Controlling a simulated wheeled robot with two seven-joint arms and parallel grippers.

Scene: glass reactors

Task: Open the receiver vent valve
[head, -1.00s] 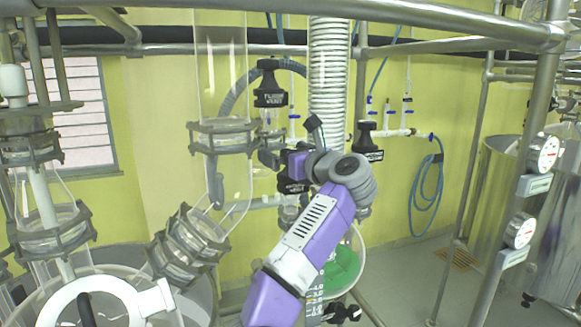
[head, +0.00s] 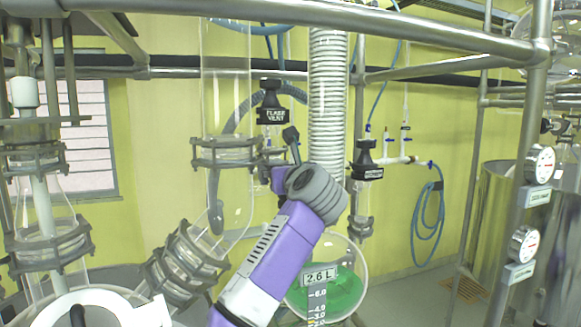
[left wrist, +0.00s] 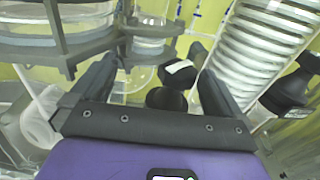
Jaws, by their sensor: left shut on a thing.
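My left gripper (head: 277,172) reaches up from the bottom centre in the head view, below the flask vent valve (head: 270,104). In the left wrist view its fingers (left wrist: 160,72) stand either side of a black knob (left wrist: 166,98) and a black piece with a white label (left wrist: 180,68). The gripper is shut on a black valve knob; its label is not readable, and the finger contact is partly hidden. No receiver vent label is legible in either view. My right gripper is not in view.
A round flask (head: 352,268) with green liquid stands behind my arm. A ribbed white hose (head: 328,100) hangs close to the right. Another labelled black valve (head: 367,160) is further right. A clamped glass joint (head: 182,258) lies close left of my forearm.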

